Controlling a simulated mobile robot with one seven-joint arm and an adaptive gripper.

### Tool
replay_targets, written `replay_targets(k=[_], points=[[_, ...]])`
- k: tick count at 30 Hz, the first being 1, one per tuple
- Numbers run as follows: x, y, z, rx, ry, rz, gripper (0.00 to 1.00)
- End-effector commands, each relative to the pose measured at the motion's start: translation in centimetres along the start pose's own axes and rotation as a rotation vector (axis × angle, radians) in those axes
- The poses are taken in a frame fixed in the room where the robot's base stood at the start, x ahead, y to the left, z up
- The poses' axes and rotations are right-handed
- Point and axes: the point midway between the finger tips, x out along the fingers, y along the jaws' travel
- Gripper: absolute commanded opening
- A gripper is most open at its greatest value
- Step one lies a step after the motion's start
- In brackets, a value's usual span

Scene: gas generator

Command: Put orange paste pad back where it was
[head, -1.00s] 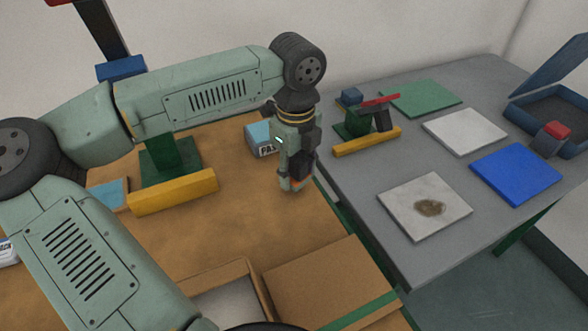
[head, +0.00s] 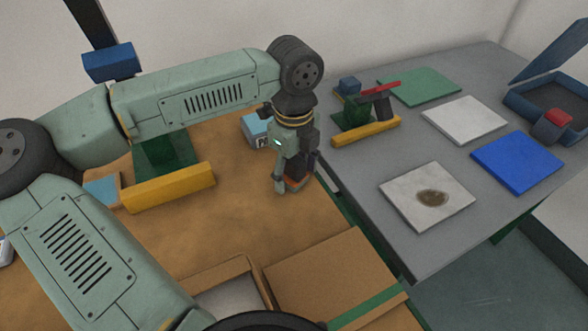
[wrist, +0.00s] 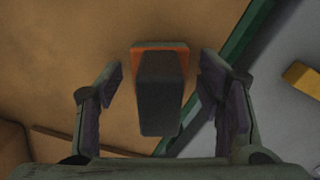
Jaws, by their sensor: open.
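The orange paste pad (wrist: 160,88) shows in the wrist view as an orange base with a dark grey block on top. It stands on the brown table near its right edge. My gripper (wrist: 160,92) is open, with one finger on each side of the pad and a visible gap on both sides. In the head view my gripper (head: 288,188) points down at the table's right edge, and a bit of the orange base (head: 294,183) shows between the fingers. The rest of the pad is hidden there by the gripper.
A light blue box (head: 254,129) stands behind my gripper. The grey table (head: 375,215) at right holds a stained tile (head: 405,190), a blue pad (head: 518,160) and a yellow-edged stand (head: 366,131).

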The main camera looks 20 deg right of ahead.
Motion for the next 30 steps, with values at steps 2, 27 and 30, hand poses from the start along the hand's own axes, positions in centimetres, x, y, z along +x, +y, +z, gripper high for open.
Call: replay_targets(k=[2,27,30], points=[[0.0,0.0,0.0,0.000,0.000,0.000,0.61],[-11.9,0.0,0.0,0.000,-0.001,0.000,0.61],[-12.3,0.0,0.0,-0.001,-0.001,0.000,0.61]])
